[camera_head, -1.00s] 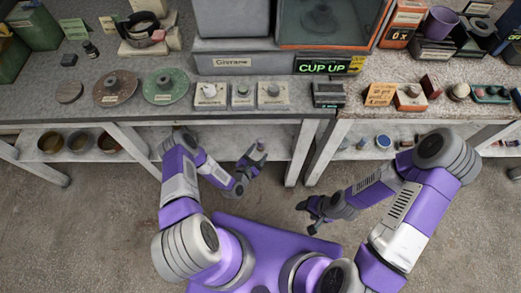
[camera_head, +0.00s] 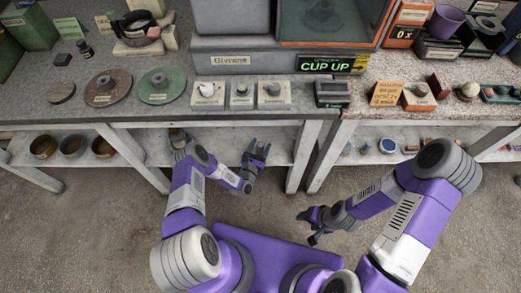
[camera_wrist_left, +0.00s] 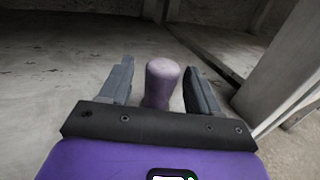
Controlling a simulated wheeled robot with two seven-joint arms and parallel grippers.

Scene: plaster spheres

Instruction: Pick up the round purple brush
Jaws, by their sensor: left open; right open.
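The round purple brush (camera_wrist_left: 161,84) shows in the left wrist view as an upright, pale purple rounded shape between my left gripper's two fingers. A little space shows on each side of it, so the fingers are around it but apart from it. My left gripper (camera_head: 259,150) is open, at the lower shelf under the workbench. In the head view I cannot clearly make out the brush at the gripper. My right gripper (camera_head: 304,225) is open and empty, low over the floor in front of the bench.
The lower shelf (camera_head: 222,145) lies under the bench top. A white bench leg (camera_head: 303,157) stands close to the right of my left gripper. Several bowls (camera_head: 72,147) sit on the shelf at the left. A blue-topped round item (camera_head: 387,146) is on the right shelf.

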